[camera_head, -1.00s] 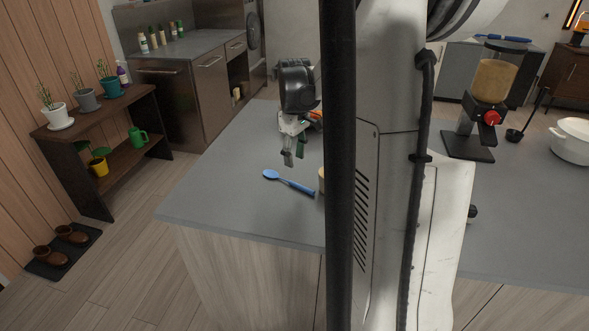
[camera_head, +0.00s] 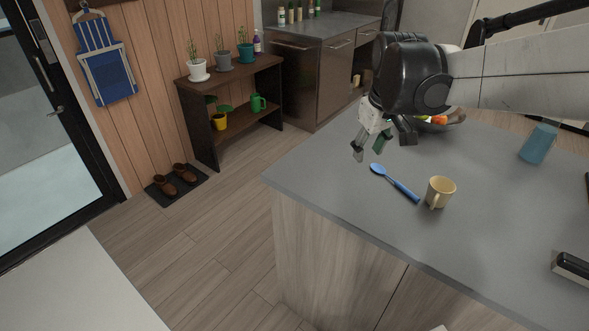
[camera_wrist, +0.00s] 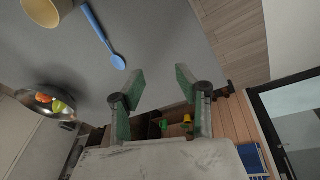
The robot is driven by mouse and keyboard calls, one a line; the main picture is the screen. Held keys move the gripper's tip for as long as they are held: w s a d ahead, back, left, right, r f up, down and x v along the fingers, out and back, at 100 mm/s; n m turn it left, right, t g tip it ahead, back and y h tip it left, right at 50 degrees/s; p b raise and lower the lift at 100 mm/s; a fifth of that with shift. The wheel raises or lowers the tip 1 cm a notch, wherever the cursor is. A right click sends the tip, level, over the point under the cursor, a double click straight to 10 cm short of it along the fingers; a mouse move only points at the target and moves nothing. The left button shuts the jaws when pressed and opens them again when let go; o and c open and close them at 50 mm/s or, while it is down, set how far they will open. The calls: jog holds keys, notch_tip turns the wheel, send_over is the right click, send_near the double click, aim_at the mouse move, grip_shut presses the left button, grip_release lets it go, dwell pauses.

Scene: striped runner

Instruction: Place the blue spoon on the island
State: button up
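The blue spoon (camera_head: 397,184) lies flat on the grey top of the island (camera_head: 330,178), close to its front edge. It also shows in the wrist view (camera_wrist: 104,36), toward the upper left. My gripper (camera_head: 371,147) hangs above the island near its left corner, a little behind and to the left of the spoon's bowl. In the wrist view its two green-padded fingers (camera_wrist: 158,86) stand apart with nothing between them. The gripper does not touch the spoon.
A yellow mug (camera_head: 440,192) stands just right of the spoon's handle. A bowl of fruit (camera_wrist: 46,102) is behind my gripper. A blue cup (camera_head: 538,144) and a dark-and-silver object (camera_head: 572,267) are on the right. The counter's front middle is clear.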

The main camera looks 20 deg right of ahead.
jog(key=s+a+t, duration=0.2)
jog(key=s+a, duration=0.3)
jog(key=a, duration=0.3)
jog(key=s+a+f+m+t+y, duration=0.1)
jog(key=s+a+t, duration=0.1)
jog(key=s+a, duration=0.4)
jog(key=a, duration=0.2)
jog(key=shift+a+f, duration=0.3)
dwell(0.4)
